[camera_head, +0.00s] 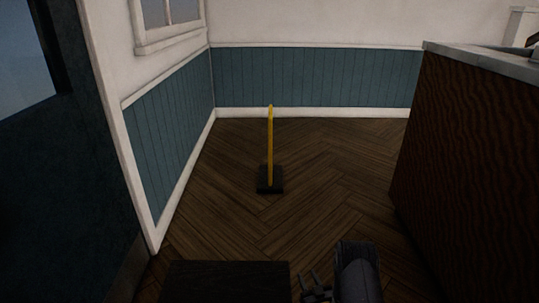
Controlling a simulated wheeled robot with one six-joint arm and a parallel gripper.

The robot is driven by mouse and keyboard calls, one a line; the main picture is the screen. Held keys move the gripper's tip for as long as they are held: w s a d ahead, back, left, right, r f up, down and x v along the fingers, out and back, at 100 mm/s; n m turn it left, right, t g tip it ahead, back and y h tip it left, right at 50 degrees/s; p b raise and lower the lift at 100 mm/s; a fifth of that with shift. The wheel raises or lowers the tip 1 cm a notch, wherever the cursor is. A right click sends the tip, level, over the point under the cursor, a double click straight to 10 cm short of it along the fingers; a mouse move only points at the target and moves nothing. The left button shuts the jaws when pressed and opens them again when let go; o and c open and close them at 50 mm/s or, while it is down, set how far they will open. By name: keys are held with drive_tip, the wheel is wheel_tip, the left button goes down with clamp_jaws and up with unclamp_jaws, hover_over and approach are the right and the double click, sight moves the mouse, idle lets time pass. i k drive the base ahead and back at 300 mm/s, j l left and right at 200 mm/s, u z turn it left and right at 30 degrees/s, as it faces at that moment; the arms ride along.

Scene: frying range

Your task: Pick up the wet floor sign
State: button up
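The wet floor sign (270,140) stands upright on the wooden floor ahead, a little left of the picture's middle. It shows as a thin yellow post, seen edge-on, on a dark base (270,180). Any lettering is not visible from here. My gripper (314,290) shows small and dark at the bottom edge, right of the middle. It is well short of the sign and apart from it. Its fingers are too dark and small to tell whether they are open or shut.
A counter (440,150) with a pale top stands at the right. A wall with blue-green panelling (310,80) runs behind the sign, and another wall (172,140) closes the left side. The herringbone floor (310,215) around the sign is clear.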

sight(271, 179)
drive_tip(key=i+j+z, duration=0.4)
drive_tip(key=i+j, duration=1.15)
drive_tip(key=i+j+z, duration=0.2)
drive_tip(key=i+j, duration=0.8)
drive_tip(key=i, duration=0.15)
